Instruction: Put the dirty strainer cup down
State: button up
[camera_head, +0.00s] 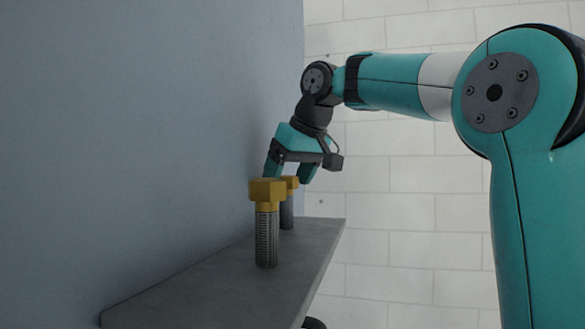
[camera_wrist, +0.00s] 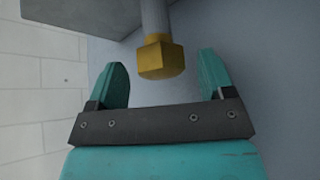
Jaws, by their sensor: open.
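Two strainer cups stand upright on a grey shelf (camera_head: 215,285), each with a gold hexagonal cap and a grey ridged or mesh body. The near cup (camera_head: 267,225) is in front; the far cup (camera_head: 288,205) is partly hidden behind it. I cannot tell from their looks which one is dirty. My gripper (camera_head: 287,174) is open, right at the cap of the far cup. In the wrist view, a gold cap (camera_wrist: 160,58) shows between and just beyond the open fingers, with a visible gap to each finger.
A plain blue-grey wall (camera_head: 150,130) runs along the left side of the shelf, close to my gripper. A white block wall (camera_head: 400,190) stands at the back.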

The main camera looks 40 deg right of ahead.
jog(key=p+v, duration=0.6)
jog(key=v, duration=0.6)
jog(key=shift+r, duration=0.1)
